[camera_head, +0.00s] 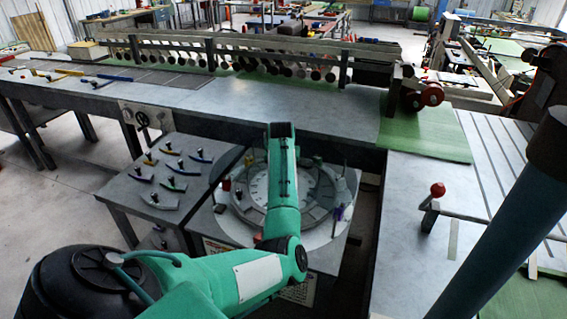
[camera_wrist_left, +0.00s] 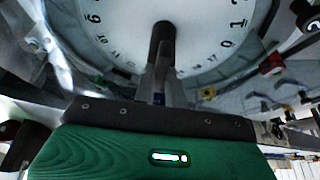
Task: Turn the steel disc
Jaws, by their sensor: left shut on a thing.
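The steel disc (camera_head: 254,188) is a pale round plate with numbers near its edge, set inside a grey segmented ring on a low stand. My left arm covers its middle in the head view. In the left wrist view the disc (camera_wrist_left: 120,22) fills the top, with its numbers facing the camera. My left gripper (camera_wrist_left: 162,62) is shut on a dark upright knob (camera_wrist_left: 163,35) that stands over the disc. In the head view the left fingertips are hidden by the arm. My right gripper is not in view.
A small table (camera_head: 136,193) with several knobbed, coloured pieces stands left of the disc. A long grey bench (camera_head: 270,107) with a rail runs behind. A slotted grey table (camera_head: 410,211) with a red-knobbed lever (camera_head: 437,190) stands to the right.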

